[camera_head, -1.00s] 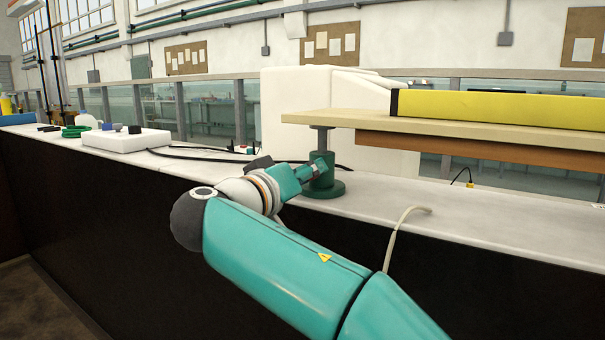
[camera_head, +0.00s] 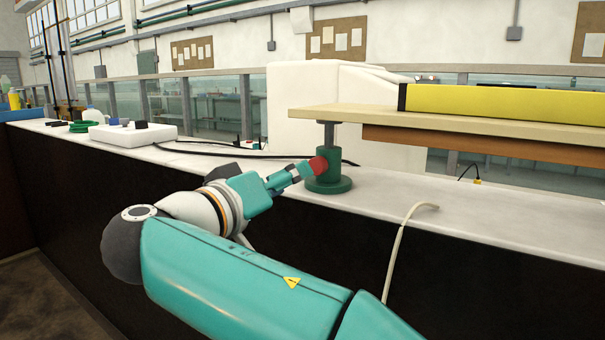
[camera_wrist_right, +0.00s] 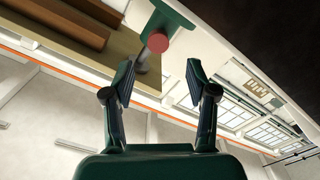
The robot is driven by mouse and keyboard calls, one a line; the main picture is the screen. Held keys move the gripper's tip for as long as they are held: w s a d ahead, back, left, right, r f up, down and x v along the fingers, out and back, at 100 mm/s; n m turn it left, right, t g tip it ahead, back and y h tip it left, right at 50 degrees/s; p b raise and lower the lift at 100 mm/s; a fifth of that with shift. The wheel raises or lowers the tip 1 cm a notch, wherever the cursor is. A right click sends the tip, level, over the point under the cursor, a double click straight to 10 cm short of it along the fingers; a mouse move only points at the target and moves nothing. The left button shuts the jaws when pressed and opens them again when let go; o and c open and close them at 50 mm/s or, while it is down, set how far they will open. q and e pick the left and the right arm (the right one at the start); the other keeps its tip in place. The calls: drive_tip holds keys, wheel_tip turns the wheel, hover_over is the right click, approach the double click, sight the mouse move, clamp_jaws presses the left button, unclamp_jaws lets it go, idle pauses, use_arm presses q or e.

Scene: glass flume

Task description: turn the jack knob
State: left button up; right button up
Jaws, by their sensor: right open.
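The jack (camera_head: 328,168) is a dark green cylinder on a round base, standing on the white ledge under a pale board. Its red knob (camera_head: 318,165) faces my right gripper (camera_head: 294,174). In the right wrist view the red knob (camera_wrist_right: 157,42) lies beyond and between the two fingertips of my right gripper (camera_wrist_right: 158,85). The fingers are apart with nothing between them, and the gripper is short of the knob. My left gripper is not in view.
The pale board (camera_head: 365,116) above the jack carries a yellow beam (camera_head: 500,103). A pale cable (camera_head: 405,230) hangs over the ledge front at right. A white box (camera_head: 133,134) and a black cable lie to the left. The ledge (camera_head: 450,195) right of the jack is mostly clear.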

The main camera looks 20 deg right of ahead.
drive_tip(key=shift+v, duration=1.9)
